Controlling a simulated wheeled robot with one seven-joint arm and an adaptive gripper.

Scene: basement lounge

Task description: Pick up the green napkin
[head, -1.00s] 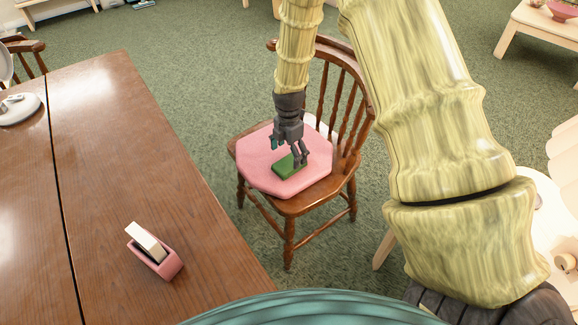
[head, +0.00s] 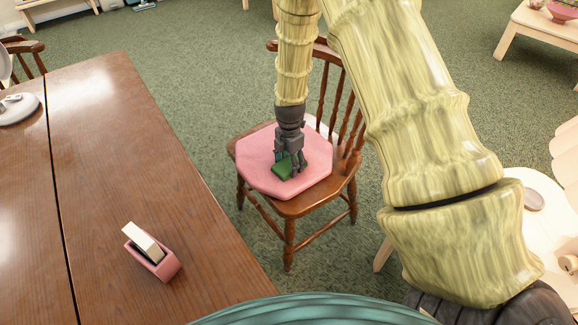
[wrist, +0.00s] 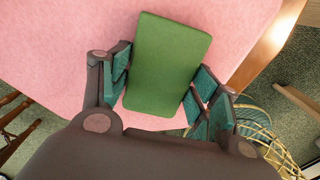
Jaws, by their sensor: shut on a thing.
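The green napkin (head: 284,169) is a flat folded rectangle at the pink cushion (head: 256,172) on the wooden chair (head: 290,207). My gripper (head: 290,165) points down over the cushion and is shut on the napkin. In the wrist view the napkin (wrist: 167,62) lies between the two teal-padded fingers (wrist: 160,88), which touch its left and right edges. The fingers partly hide the napkin in the head view. I cannot tell whether it is clear of the cushion (wrist: 60,45).
A wooden table (head: 130,150) stands to the left, with a pink holder (head: 152,252) near its right edge. The chair's spindled back (head: 345,100) rises close behind and right of my gripper. A white round table (head: 520,225) is at the right. Green carpet lies between.

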